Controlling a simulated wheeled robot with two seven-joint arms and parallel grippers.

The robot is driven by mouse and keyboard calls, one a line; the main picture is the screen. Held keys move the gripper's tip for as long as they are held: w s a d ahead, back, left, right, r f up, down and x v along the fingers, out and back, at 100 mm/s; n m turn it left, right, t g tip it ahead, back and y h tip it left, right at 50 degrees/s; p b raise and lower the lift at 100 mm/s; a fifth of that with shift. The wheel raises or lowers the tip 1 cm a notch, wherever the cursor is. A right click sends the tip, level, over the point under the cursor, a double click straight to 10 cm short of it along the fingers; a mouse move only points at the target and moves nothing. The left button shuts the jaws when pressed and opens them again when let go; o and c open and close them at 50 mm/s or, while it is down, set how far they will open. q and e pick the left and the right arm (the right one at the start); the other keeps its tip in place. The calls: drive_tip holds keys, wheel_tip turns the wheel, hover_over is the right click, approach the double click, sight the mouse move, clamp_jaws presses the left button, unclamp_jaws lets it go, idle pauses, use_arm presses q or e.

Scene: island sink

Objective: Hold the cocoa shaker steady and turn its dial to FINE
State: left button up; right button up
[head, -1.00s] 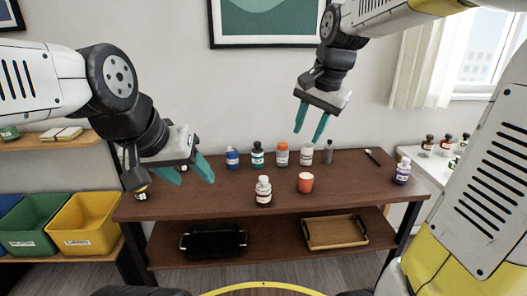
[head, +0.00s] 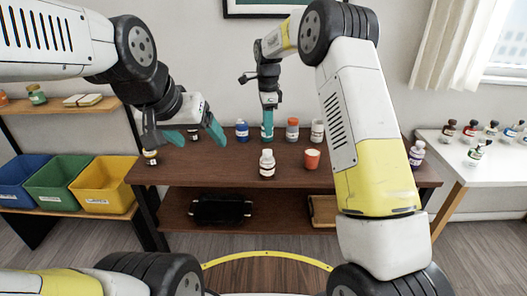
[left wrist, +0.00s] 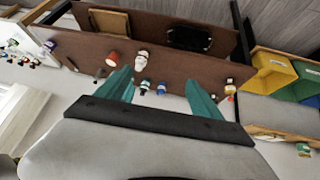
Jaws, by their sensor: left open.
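I cannot tell for sure which container is the cocoa shaker; labels and any dial are too small to read. A small jar (head: 151,158) stands at the table's left end, partly behind my left gripper. My left gripper (head: 195,136) is open and empty above the table's left part. My right gripper (head: 267,122) points down over the back row, overlapping a teal bottle; its fingers show edge-on, so their opening is unclear.
A blue bottle (head: 242,130), an orange-topped bottle (head: 292,130) and a white-topped bottle (head: 317,131) stand along the back. A red cup (head: 312,159) is right of the white-topped jar. Coloured bins (head: 104,184) stand left; a white side table (head: 470,160) with bottles stands right.

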use_arm(q)
drive_tip(key=w+f+m+t, duration=0.15)
drive_tip(key=w+f, duration=0.35)
drive_tip(key=w, duration=0.7)
drive_tip(key=m+t+h, duration=0.3)
drive_tip(key=m, duration=0.2)
hover_over(267, 166)
drive_tip(key=s+a, duration=0.2)
drive_tip(key=a, duration=0.6)
wheel_tip(267, 166, down, 18)
drive_tip(key=d+f+t, duration=0.1)
drive_tip(key=f, duration=0.1)
drive_tip(key=d+f+n+t+h, duration=0.1)
drive_tip(key=d+f, duration=0.1)
drive_tip(key=f, duration=0.1)
drive_tip(key=s+d+f+n+t, duration=0.1)
drive_tip(key=d+f, duration=0.1)
drive_tip(key=f, duration=0.1)
drive_tip(key=shift+f+t, duration=0.25)
drive_tip(key=shift+t, duration=0.1)
drive_tip(key=shift+s+d+f+n+t, duration=0.2)
drive_tip(key=shift+s+f+n+t, duration=0.05)
drive_tip(key=shift+n+t, duration=0.25)
drive_tip(key=shift+s+d+f+n+t, duration=0.15)
drive_tip(key=shift+s+f+n+t, duration=0.1)
drive_tip(key=shift+n+t, duration=0.25)
drive_tip(key=shift+x, duration=3.8)
drive_tip(key=shift+r, duration=0.1)
drive_tip(key=c, duration=1.5)
